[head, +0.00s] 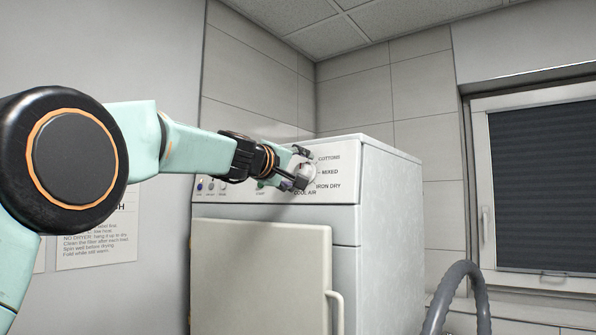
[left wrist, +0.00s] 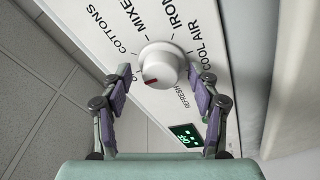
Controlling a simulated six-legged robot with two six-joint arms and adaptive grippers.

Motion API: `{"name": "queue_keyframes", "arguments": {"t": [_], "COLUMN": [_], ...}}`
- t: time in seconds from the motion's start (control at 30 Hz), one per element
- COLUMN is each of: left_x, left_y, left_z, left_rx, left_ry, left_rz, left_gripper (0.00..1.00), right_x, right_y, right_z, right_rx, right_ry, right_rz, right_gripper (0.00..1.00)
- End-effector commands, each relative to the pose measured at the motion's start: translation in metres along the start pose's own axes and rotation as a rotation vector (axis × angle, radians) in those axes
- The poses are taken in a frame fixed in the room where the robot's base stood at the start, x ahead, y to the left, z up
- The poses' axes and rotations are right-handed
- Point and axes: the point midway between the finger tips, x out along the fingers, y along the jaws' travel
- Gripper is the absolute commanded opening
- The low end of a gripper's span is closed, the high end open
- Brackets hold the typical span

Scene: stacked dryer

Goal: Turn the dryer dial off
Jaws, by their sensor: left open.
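The dryer dial (left wrist: 162,62) is a round white knob with a red mark near its lower left rim in the left wrist view. Printed around it are COTTONS, MIXED, IRON, COOL AIR and REFRESH, plus a label beginning with O, partly hidden by a finger. My left gripper (left wrist: 166,77) is open, with one purple-padded finger on each side of the dial and gaps to both. In the head view my left gripper (head: 300,172) is at the panel and partly covers the dial (head: 308,171). My right gripper is not in view.
The white dryer (head: 390,230) has a pale front door (head: 262,275) below its panel. A green lit display (left wrist: 185,137) sits below the dial. A grey hose (head: 462,280) curves up at right, near a window with a dark blind (head: 543,185).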

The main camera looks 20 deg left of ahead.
Motion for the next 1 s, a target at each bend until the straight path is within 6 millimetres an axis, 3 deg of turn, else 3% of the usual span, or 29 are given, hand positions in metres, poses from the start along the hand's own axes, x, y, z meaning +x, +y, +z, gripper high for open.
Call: {"name": "queue_keyframes", "arguments": {"t": [0.27, 0.8, 1.0], "left_x": [-0.005, -0.065, -0.075], "left_y": [-0.001, 0.000, 0.000], "left_z": [0.000, 0.000, 0.000], "left_rx": [-0.001, -0.001, 0.000], "left_ry": [-0.001, 0.000, 0.000], "left_rz": [-0.001, 0.000, 0.000], "left_gripper": [0.61, 0.61, 0.61], "right_x": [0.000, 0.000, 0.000], "right_y": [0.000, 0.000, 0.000], "right_z": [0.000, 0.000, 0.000], "right_rx": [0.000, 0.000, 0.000], "right_ry": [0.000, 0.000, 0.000], "right_rz": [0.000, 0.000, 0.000], "right_gripper": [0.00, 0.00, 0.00]}}
